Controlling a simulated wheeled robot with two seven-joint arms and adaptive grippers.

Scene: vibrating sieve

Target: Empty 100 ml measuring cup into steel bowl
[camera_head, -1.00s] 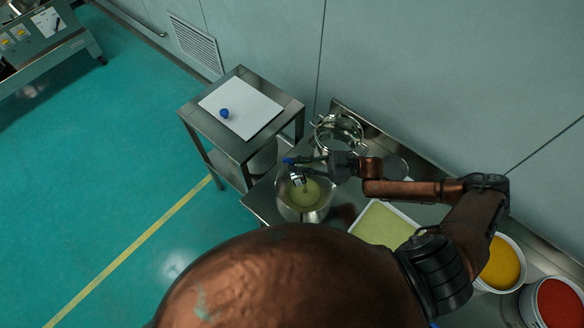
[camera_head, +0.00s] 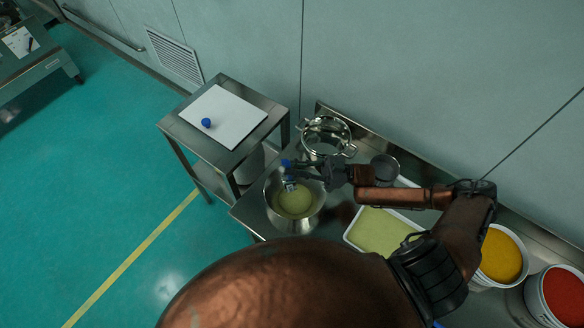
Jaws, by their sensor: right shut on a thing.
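The steel bowl (camera_head: 305,220) stands near the left end of the steel bench, with pale yellow-green material (camera_head: 294,203) inside. My right gripper (camera_head: 298,172) reaches in from the right over the bowl's far rim. It is shut on the small measuring cup (camera_head: 290,184), a clear-looking vessel at the fingertips above the bowl's opening. The cup is too small in view to read its tilt or its contents. A blue part (camera_head: 286,163) shows at the fingertips. My left gripper is not in view.
A steel pot or sieve with handles (camera_head: 327,138) stands behind the bowl. A white tray of pale green material (camera_head: 380,232) lies to the right, then a yellow-filled tub (camera_head: 500,257) and a red-filled tub (camera_head: 563,296). A side table (camera_head: 275,98) bears white paper and a blue object.

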